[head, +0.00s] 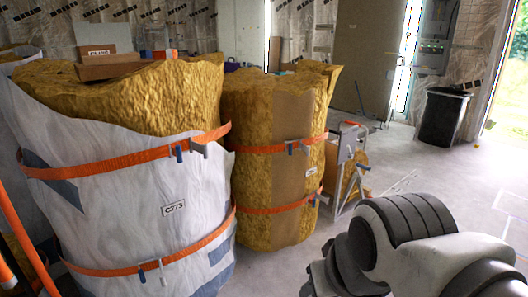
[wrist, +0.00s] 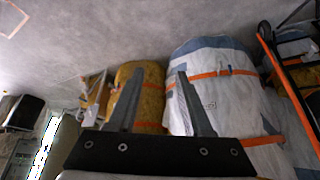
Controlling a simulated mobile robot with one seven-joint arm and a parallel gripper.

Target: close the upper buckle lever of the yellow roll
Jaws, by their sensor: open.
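The yellow roll (head: 245,180) stands upright in the middle of the head view, with a brown panel down its front and two orange straps. The upper strap (head: 262,150) carries a buckle with a grey lever (head: 306,146) and a blue piece (head: 290,149); whether the lever stands open is too small to tell. In the wrist view, which is upside down, the yellow roll (wrist: 153,80) shows behind and between the fingers. My gripper (wrist: 160,72) is open and empty, well apart from the roll. In the head view my arm is at the lower right.
A large white-wrapped roll (head: 110,180) with orange straps stands left of the yellow roll, close beside it. A small stepladder (head: 346,165) stands just to its right. A black bin (head: 444,117) is at the back right. The grey floor (head: 400,165) between is mostly free.

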